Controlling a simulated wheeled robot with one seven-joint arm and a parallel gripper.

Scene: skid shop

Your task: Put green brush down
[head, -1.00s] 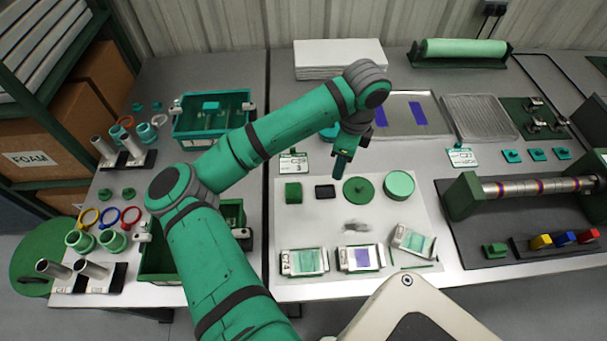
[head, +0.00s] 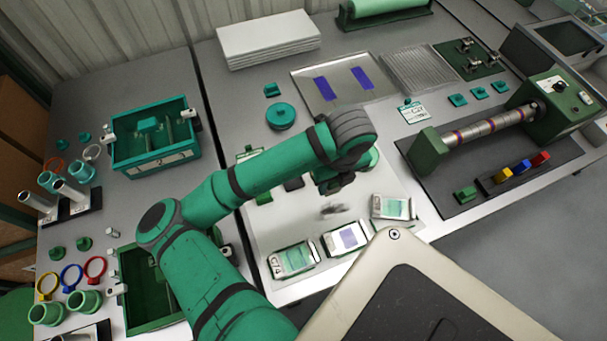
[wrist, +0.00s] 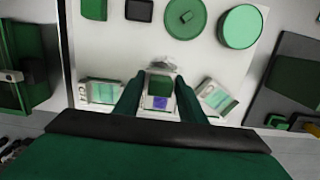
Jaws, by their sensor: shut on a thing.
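My gripper (head: 335,187) is low over the white mat (head: 265,225) in the head view. The brush is hidden in the head view by the gripper. A case with a purple pad (head: 346,239) lies in front of the gripper, and it shows partly behind the brush in the wrist view (wrist: 160,102). I cannot tell whether the brush touches the mat.
Two cases with pale green pads flank the purple one, left (head: 293,260) and right (head: 393,207). A green block (wrist: 95,8), a black block (wrist: 139,10), a green disc (wrist: 185,17) and a round green tub (wrist: 240,27) stand beyond. A roller stand (head: 490,130) is to the right.

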